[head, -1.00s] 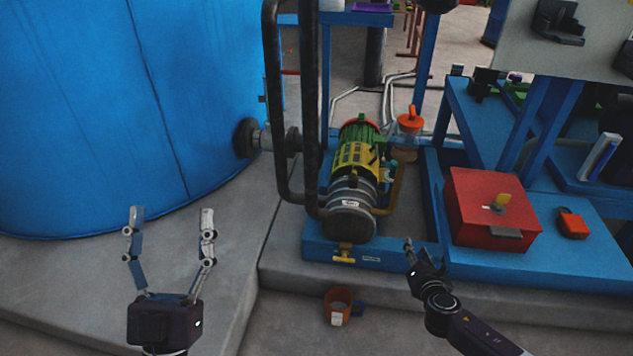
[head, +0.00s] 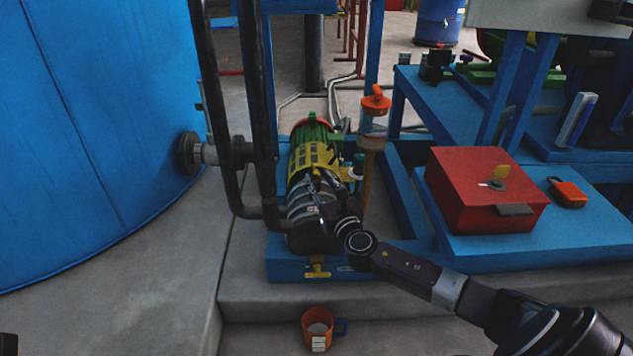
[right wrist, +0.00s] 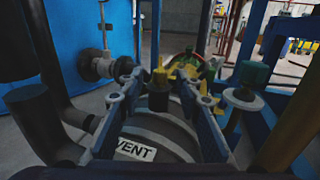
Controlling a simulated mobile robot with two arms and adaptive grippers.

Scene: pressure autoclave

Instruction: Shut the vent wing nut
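The pump-like vessel (head: 298,228) has a grey banded front, a yellow middle and a green far end. In the right wrist view its grey front bears a "VENT" label (right wrist: 135,150). Behind the label stands a small upright fitting (right wrist: 159,98) with a dark base and a yellow top, which I take for the vent wing nut. My right gripper (right wrist: 158,82) is open, with one finger on each side of this fitting, apparently apart from it. In the head view my right gripper (head: 328,188) is over the vessel and hides the fitting.
Dark vertical pipes (head: 262,120) stand close left of the vessel. A red box (head: 480,190) and an orange padlock (head: 567,192) lie to the right. An orange mug (head: 316,326) is on the floor in front.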

